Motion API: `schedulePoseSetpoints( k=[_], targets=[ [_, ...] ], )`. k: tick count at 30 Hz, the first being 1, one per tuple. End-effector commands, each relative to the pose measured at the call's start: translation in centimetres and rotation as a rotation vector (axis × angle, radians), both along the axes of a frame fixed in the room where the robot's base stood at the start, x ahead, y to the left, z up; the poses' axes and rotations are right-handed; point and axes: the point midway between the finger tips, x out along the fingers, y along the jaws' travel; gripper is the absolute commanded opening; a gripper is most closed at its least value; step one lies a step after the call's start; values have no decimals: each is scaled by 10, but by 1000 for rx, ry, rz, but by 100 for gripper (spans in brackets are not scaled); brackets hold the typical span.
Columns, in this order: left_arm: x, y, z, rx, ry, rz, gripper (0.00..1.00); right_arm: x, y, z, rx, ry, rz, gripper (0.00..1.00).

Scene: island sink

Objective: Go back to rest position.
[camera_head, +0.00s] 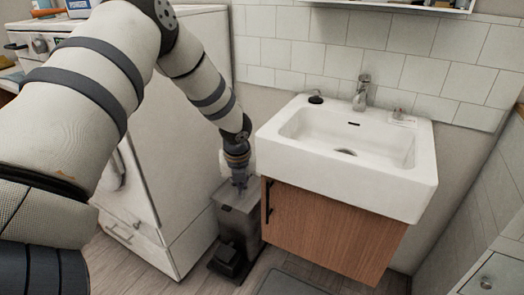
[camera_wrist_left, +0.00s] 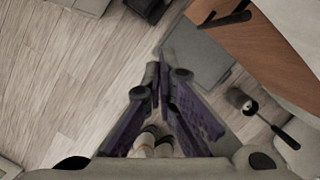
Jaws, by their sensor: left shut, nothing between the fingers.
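My left arm comes in from the left in the head view and reaches down between the white washing machine and the sink. Its left gripper (camera_head: 240,183) is just over or in front of the top of a grey bin (camera_head: 236,222); I cannot tell whether it touches it. In the left wrist view the dark fingers of this gripper (camera_wrist_left: 161,72) are together at the tips, with nothing held between them. My right gripper is not in view.
The white sink (camera_head: 345,150) with its wooden cabinet (camera_head: 325,232) stands close to the right of the gripper. The washing machine (camera_head: 180,130) stands to its left. A grey mat (camera_wrist_left: 197,55) lies on the wooden floor (camera_wrist_left: 70,70). Open floor shows at left in the wrist view.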

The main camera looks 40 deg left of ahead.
Motion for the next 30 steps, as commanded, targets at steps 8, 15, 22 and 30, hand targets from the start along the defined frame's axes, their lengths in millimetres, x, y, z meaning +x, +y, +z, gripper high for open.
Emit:
schedulePoseSetpoints(
  k=[8, 15, 22, 30],
  targets=[
    [-6, -1, 18, 0, 5, 1, 0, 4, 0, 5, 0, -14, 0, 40],
    [-61, -92, -51, -217, 49, 382, 0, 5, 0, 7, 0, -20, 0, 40],
    [-233, -212, -128, -308, 177, 1470, 0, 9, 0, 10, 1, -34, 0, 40],
    [-368, -220, -122, -42, 5, 2256, 0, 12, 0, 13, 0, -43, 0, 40]
  ],
)
